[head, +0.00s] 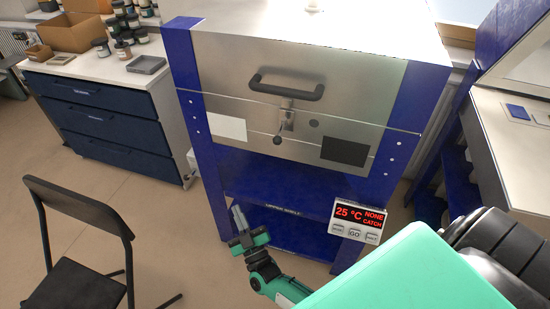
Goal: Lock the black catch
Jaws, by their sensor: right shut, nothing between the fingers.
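The steel kiln (225,85) stands in a blue frame, its lid down on the body as far as I can see. The black catch (277,140) is a short lever with a dark ball end, hanging down and slightly left from a metal plate (288,118) at the front seam. A dark bar handle (286,88) sits above it. The control box (358,217) reads 25 °C, NONE, CATCH in red. My right gripper (239,216) is shut and empty, below and left of the catch, in front of the lower shelf and apart from the catch. My left gripper is out of view.
A black folding chair (75,240) stands at the lower left. A navy drawer unit (100,120) with jars and boxes is left of the kiln. A blue-framed bench (500,140) is at the right. The space before the catch is clear.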

